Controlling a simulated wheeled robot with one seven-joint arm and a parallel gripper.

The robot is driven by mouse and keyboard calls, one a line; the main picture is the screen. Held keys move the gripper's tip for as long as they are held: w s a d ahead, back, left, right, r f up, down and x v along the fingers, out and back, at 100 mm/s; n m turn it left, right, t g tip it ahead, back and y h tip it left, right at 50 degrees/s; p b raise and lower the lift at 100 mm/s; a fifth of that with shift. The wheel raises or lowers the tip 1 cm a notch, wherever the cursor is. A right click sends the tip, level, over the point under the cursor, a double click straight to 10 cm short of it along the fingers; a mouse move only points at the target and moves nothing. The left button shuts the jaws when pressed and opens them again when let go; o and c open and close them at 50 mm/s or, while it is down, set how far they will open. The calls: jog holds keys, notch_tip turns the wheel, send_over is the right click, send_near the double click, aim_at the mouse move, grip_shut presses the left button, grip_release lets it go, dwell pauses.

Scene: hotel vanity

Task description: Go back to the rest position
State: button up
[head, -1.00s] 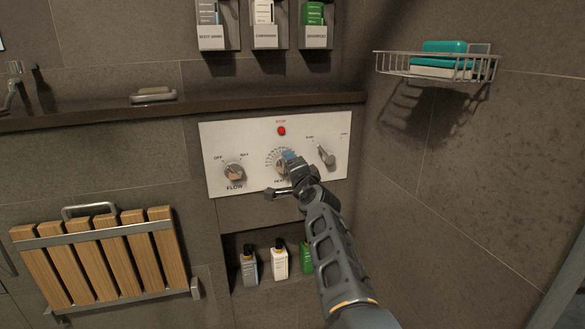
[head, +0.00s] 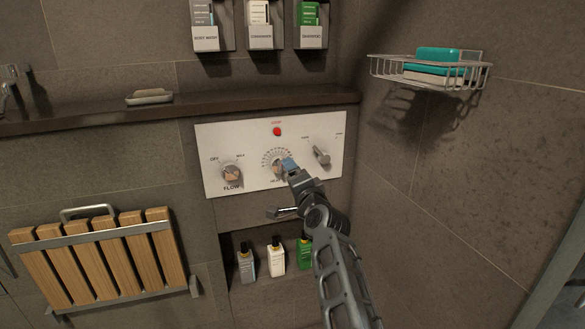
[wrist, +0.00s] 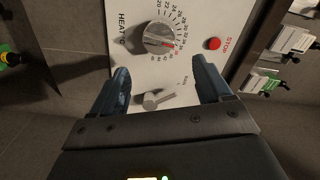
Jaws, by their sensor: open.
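My gripper (head: 289,166) is in front of the white control panel (head: 213,144) on the tiled wall. In the wrist view my gripper (wrist: 160,85) is open, its two blue-grey fingers apart with nothing between them. The panel's round heat dial (wrist: 157,38) lies beyond the fingertips, apart from them. Its red mark points to numbers on the scale. A lever knob (wrist: 158,99) shows between the fingers in the picture, on the panel behind. In the head view my gripper partly covers the heat dial (head: 277,168).
The panel also has a flow knob (head: 232,174) and a red stop button (head: 277,131). A dark shelf (head: 90,112) runs above it. A wire basket (head: 375,70) hangs on the right wall. Several bottles (head: 276,257) stand in a niche below. A folded wooden seat (head: 100,260) is at left.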

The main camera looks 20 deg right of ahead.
jog(key=shift+s+d, duration=0.1)
jog(key=shift+s, duration=0.7)
jog(key=s+d+f+n+p, duration=0.2)
jog(key=s+d+f+n, duration=0.15)
jog(key=s, duration=0.75)
jog(key=s+d+f+n+g+h+p, duration=0.15)
jog(key=s+f, duration=0.35)
jog(key=s, duration=0.5)
jog(key=s+d+f+n+p, duration=0.1)
jog(key=s+d+f+n, duration=0.25)
jog(key=s, duration=0.75)
jog(key=s+a+r+n+p, duration=0.1)
jog(key=s+a+r+n, duration=0.1)
jog(key=s, duration=0.7)
jog(key=s+a+r+n+p, duration=0.1)
jog(key=s+a+n, duration=0.1)
jog(key=s, duration=0.7)
jog(key=s+a+r+n+g+p, duration=0.1)
jog(key=s+a+r, duration=0.1)
jog(key=s+r, duration=0.4)
jog(key=s+a+r+n+y+p, duration=0.1)
jog(key=s+a+r, duration=0.2)
jog(key=s+r, duration=0.3)
jog(key=s, duration=0.3)
jog(key=shift+s+r+g, duration=0.15)
jog(key=shift+r+g, duration=0.1)
jog(key=shift+g, duration=0.1)
